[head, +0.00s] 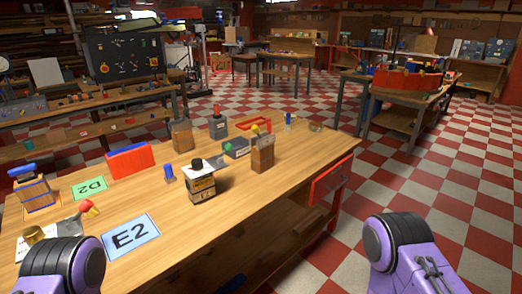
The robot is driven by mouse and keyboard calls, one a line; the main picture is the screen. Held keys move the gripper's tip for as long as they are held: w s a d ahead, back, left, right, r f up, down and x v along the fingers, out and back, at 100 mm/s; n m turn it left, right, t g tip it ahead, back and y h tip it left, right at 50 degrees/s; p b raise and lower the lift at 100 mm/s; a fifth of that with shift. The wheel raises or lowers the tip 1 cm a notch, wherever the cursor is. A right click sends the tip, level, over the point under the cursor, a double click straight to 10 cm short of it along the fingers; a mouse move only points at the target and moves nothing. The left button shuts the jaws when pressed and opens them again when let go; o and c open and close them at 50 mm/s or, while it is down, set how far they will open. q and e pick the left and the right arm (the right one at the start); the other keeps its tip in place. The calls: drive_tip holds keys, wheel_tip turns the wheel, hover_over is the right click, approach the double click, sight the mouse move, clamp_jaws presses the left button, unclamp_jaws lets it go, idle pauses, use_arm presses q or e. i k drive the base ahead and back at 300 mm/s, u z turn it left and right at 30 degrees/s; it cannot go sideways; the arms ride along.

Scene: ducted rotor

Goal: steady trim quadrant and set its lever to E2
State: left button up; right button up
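A blue card reading E2 (117,246) lies flat near the front of the wooden workbench (190,237). A green card reading D2 (89,188) lies behind it to the left. A small grey piece with a red-tipped lever (88,208) lies left of the E2 card. A wooden block with upright lever-like parts (262,153) stands near the bench's right side. I cannot tell which piece is the trim quadrant, nor read any lever setting. My purple arms show at the lower left and lower right; no gripper fingers are visible.
A brass cylinder (33,235) sits at the left front. Bare wood lies right of the E2 card.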

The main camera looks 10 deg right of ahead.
sight(254, 128)
drive_tip(key=z, duration=1.7)
drive_tip(key=i, duration=2.45)
drive_tip(key=u, duration=2.9)
